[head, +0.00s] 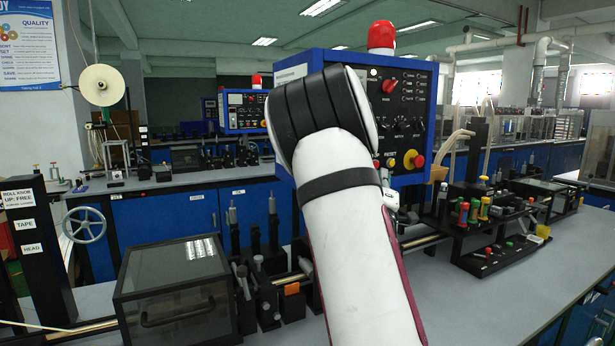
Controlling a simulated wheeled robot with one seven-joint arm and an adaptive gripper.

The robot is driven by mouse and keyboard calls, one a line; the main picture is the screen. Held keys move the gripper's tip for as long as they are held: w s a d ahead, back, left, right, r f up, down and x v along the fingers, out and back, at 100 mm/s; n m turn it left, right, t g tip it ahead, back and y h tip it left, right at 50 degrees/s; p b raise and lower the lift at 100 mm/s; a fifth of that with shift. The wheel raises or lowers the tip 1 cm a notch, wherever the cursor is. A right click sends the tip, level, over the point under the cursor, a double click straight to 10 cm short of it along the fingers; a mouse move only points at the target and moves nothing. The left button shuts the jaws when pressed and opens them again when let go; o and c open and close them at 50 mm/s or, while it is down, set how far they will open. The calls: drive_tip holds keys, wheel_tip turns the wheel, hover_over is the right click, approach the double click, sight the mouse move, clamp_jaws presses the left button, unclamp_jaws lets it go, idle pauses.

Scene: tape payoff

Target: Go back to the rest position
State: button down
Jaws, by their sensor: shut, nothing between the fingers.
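My own white and black arm rises through the middle of the head view and bends over at the top, in front of the blue control panel (425,110). My gripper cannot be made out; the arm hides the area behind it. A small white and dark part shows just right of the arm below the panel, but I cannot tell what it is. The panel carries a red beacon (381,36), black knobs, a yellow button and a red stop button (418,161).
A dark-lidded box (175,285) stands at the front left, with a handwheel (85,225) and labelled black post behind it. Black racks with coloured-capped tools (490,255) stand at the right. The grey bench top (480,310) is clear at the front right.

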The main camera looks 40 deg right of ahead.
drive_tip(key=a+f+m+g+y+p, duration=0.15)
drive_tip(key=a+y, duration=0.55)
drive_tip(key=a, duration=0.7)
drive_tip(key=a+f+m+g+y+p, duration=0.1)
drive_tip(key=a+f+m+y, duration=0.15)
drive_tip(key=a+y, duration=0.8)
drive_tip(key=s+a+f+g+p, duration=0.2)
drive_tip(key=s+a+g, duration=0.5)
drive_tip(key=s+a, duration=1.4)
drive_tip(key=s+y, duration=0.1)
drive_tip(key=s, duration=0.3)
